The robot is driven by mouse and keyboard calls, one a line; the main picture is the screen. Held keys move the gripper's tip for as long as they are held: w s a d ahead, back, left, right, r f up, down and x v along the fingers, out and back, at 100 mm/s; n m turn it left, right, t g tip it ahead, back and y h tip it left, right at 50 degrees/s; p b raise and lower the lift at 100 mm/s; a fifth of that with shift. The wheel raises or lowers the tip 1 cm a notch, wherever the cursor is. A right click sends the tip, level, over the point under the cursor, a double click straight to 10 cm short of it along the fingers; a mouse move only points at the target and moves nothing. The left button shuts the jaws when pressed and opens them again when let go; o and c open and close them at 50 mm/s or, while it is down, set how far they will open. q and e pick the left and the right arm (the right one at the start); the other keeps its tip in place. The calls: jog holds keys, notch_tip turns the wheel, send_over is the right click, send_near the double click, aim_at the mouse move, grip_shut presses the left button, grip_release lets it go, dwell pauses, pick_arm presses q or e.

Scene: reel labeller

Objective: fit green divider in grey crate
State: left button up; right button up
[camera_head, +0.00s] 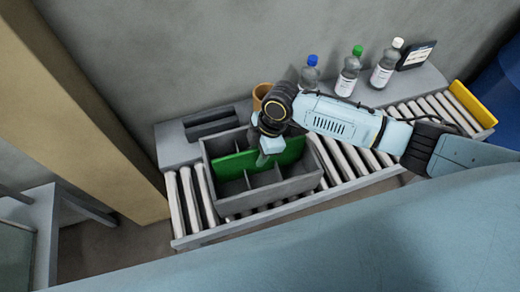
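The grey crate (294,187) stands on the roller conveyor, with grey partitions making several compartments inside. The green divider (288,151) is upright in the crate, running lengthwise from its left wall towards its right side. Whether it is fully seated cannot be told. My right gripper (262,160) reaches down over the middle of the crate, its fingers at the divider and hiding part of it. Whether the fingers are closed on the divider cannot be told from here. My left gripper is out of view.
Three bottles with blue (309,75), green (349,73) and white (386,65) caps stand behind the conveyor (348,165). A tan cup (261,94) stands behind the crate. A dark screen (417,55) and a yellow end plate (473,103) are at right. Rollers right of the crate are clear.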

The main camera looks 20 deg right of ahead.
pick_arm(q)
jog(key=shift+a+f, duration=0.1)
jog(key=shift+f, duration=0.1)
pick_arm(e)
jog(key=shift+f, duration=0.25)
